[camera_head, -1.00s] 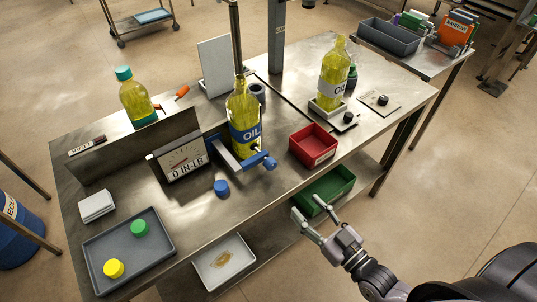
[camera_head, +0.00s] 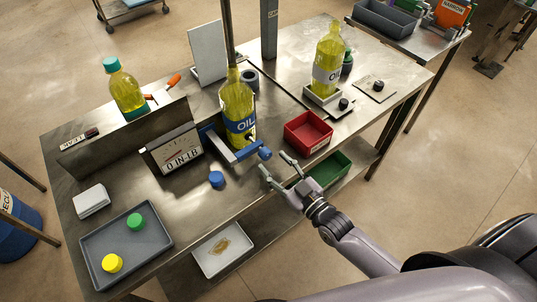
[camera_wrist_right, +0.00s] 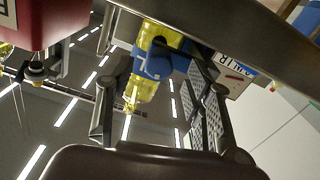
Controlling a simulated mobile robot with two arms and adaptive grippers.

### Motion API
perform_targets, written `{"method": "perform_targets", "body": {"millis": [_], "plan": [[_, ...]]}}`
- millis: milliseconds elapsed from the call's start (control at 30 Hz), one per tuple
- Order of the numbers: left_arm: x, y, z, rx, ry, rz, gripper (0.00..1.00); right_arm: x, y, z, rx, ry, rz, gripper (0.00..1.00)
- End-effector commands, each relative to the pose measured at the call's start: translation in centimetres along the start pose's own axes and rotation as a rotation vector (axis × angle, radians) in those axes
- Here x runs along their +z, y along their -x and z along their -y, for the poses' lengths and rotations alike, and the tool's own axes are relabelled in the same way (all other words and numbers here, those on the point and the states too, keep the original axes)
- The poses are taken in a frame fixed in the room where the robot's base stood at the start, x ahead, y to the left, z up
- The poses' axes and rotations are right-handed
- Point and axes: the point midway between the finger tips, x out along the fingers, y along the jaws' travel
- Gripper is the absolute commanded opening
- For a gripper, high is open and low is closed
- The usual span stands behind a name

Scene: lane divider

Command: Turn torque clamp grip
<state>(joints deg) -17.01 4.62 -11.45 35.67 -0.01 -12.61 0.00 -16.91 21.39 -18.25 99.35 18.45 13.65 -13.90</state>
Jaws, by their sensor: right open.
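The torque clamp is a grey arm with blue ends, and its blue grip (camera_head: 265,153) sticks out at the front right, over the table edge. A yellow oil bottle (camera_head: 236,100) with a blue label stands upright at the clamp. My right gripper (camera_head: 276,163) is open and empty just in front of the blue grip, apart from it as far as I can tell. In the right wrist view, the bottle (camera_wrist_right: 152,62) and blue clamp parts show between the spread fingers (camera_wrist_right: 160,105). A meter box (camera_head: 175,150) stands left of the clamp. My left gripper is out of view.
A red bin (camera_head: 307,133) stands close to the right of the clamp, with a green bin (camera_head: 328,170) on the shelf below. A loose blue cap (camera_head: 217,179) lies front left of the clamp. A grey tray (camera_head: 127,250) holds yellow and green caps. Another oil bottle (camera_head: 328,62) stands behind.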

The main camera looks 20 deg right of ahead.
Motion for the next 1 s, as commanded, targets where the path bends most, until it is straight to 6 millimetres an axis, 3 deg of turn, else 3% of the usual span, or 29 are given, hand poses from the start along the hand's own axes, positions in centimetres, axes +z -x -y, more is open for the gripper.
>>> {"method": "perform_targets", "body": {"millis": [200,600,1000], "plan": [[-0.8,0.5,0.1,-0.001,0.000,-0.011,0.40,-0.1,-3.0,0.0,0.001,0.000,-0.001,0.48],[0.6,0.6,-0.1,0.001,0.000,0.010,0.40,0.0,-3.7,0.0,0.000,0.000,0.000,0.48],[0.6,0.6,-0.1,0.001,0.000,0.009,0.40,0.0,-3.7,0.0,0.000,0.000,0.000,0.22]]}}
